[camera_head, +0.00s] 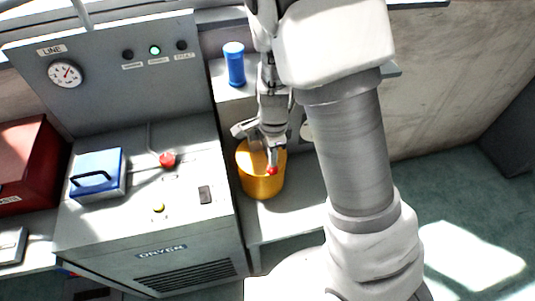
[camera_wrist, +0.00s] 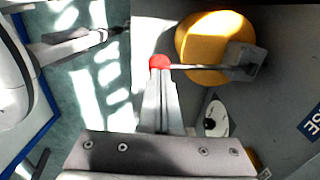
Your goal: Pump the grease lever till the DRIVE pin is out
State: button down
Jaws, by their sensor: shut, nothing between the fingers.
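The grease lever is a thin grey bar (camera_wrist: 205,67) with a red knob (camera_wrist: 159,62) on its end. In the wrist view it runs from a grey block (camera_wrist: 246,62) across the yellow pot (camera_wrist: 200,40). In the head view the red knob (camera_head: 271,171) shows in front of the orange-yellow pot (camera_head: 262,187). My gripper (camera_wrist: 160,78) is shut and empty, its fingertips right at the knob; I cannot tell whether they touch it. In the head view my gripper (camera_head: 270,153) hangs over the pot. I cannot make out a pin marked DRIVE.
Left of the pot stands a grey cabinet (camera_head: 188,250) with a red button (camera_head: 167,159) and a blue case (camera_head: 97,175) on top. Its back panel (camera_head: 110,90) has a LINE gauge (camera_head: 66,73) and a lit green lamp (camera_head: 155,50). A blue cylinder (camera_head: 235,65) stands behind the pot.

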aim_at(271, 170)
jog(key=shift+w+f+b, duration=0.2)
jog(key=shift+f+b, duration=1.05)
jog(key=shift+f, duration=0.6)
jog(key=shift+w+f+b, duration=0.15)
jog(key=shift+f+b, duration=1.05)
jog(key=shift+f, duration=0.6)
jog(key=shift+a, duration=0.1)
jog(key=r+p, duration=0.5)
jog(key=s+r+p, duration=0.1)
jog(key=r+p, duration=0.2)
jog(key=shift+r, duration=0.15)
jog(key=shift+w, duration=0.1)
